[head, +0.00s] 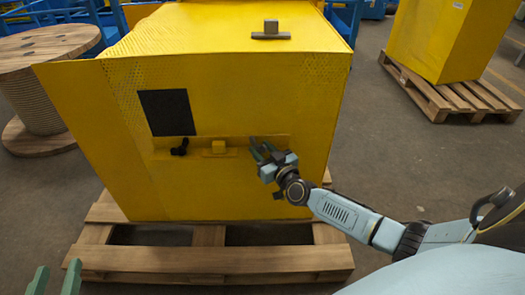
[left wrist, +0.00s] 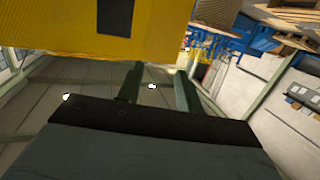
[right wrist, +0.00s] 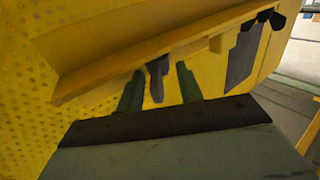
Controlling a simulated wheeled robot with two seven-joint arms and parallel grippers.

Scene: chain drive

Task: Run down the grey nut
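A small dark grey part (right wrist: 157,76), likely the grey nut, sticks out under the yellow ledge (right wrist: 150,55) in the right wrist view. My right gripper (right wrist: 160,88) is open, with one finger to each side of this part and a gap showing on both sides. I cannot tell how deep the part lies between the fingers. In the head view my right gripper (head: 261,150) is at the right end of the ledge (head: 200,154) and hides the grey part. My left gripper (head: 57,281) is open and empty at the bottom left; its fingers also show in the left wrist view (left wrist: 158,86).
The yellow housing (head: 235,95) stands on a wooden pallet (head: 190,258). Its front carries a black panel (head: 166,112), a black knob (head: 180,147) and a yellow block (head: 218,148). A grey handle (head: 270,30) is on top.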

